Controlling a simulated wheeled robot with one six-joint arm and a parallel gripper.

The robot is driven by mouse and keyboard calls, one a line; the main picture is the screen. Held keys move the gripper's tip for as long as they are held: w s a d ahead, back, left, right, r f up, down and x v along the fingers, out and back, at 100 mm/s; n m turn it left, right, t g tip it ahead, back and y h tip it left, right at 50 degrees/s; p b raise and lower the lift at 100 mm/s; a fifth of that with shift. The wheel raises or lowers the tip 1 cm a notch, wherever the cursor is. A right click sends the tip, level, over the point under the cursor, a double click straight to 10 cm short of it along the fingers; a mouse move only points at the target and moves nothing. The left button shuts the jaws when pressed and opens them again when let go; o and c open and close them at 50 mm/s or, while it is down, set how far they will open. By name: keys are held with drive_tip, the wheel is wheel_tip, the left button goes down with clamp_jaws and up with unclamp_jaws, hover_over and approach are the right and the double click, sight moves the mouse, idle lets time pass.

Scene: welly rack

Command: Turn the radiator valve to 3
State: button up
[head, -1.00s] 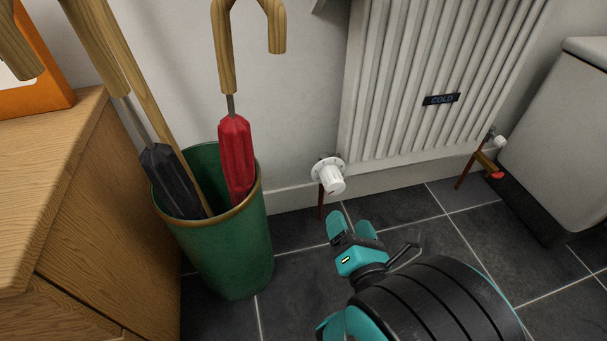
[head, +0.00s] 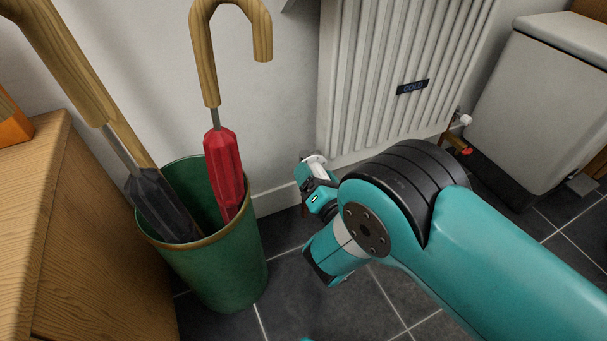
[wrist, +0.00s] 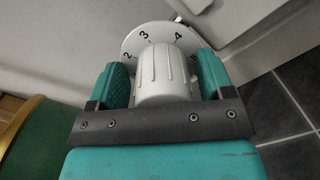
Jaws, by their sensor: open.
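The white ribbed radiator valve knob (wrist: 164,78) stands in the wrist view in front of a pale round dial (wrist: 160,30) marked 2, 3 and 4. The 3 is just left of the top, the 2 further left and the 4 to the right. My gripper (wrist: 161,84) is open, with one teal finger on each side of the knob and narrow gaps beside it. I cannot make out a pointer mark on the knob. In the head view the valve (head: 314,160) is mostly hidden behind my gripper, below the radiator's left corner.
A green bin (head: 215,270) with a red umbrella (head: 222,165) and a dark umbrella (head: 160,205) stands close left of my gripper. A wooden cabinet (head: 95,230) is further left, a pale box-shaped unit (head: 530,100) at right.

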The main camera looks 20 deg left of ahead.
drive_tip(key=shift+w+d, duration=0.1)
drive_tip(key=c, duration=0.9)
drive_tip(key=shift+m, duration=0.3)
